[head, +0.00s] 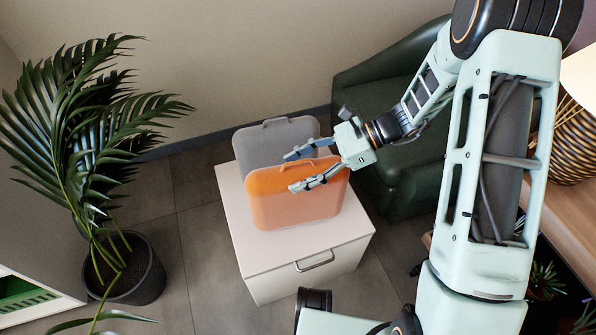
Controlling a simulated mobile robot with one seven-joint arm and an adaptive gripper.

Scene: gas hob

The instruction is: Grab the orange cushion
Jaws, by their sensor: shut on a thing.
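The orange cushion (298,208) is a flat rounded panel with a small handle on its top edge. It stands upright on a white cabinet (240,232), in front of a similar grey cushion (262,146). My gripper (289,171) reaches in from the right and is shut on the orange cushion near its top edge. One finger lies over its front face, the other behind its top edge, by the grey cushion. The cushion's lower edge appears to be on or just above the cabinet top; I cannot tell which.
A dark green armchair (385,85) stands close behind the cabinet on the right. A potted palm (135,278) is at the left. A wooden surface with a woven lamp (572,140) is at the far right. Floor is free between plant and cabinet.

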